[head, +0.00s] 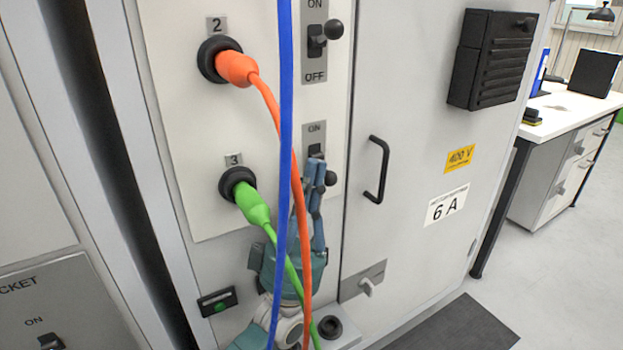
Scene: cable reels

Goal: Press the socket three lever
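Socket 3 (228,186) is on the pale panel with a green plug (253,207) in it. To its right is the socket three lever, with a black ball knob (330,178) and an ON label above it; its lower part is hidden. My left gripper (316,172) reaches up from below. Its blue-grey fingertips are in front of the lever plate, just left of the knob in the picture. I cannot tell whether they touch the lever. Hanging cables partly cover the gripper, so its opening is unclear. My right gripper is not in view.
Socket 2 (207,60) holds an orange plug (235,69), with its own lever (317,38) at right. A blue cable (285,100) and an orange cable (270,103) hang before the panel. The cabinet door has a black handle (384,170). A desk (575,112) stands far right.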

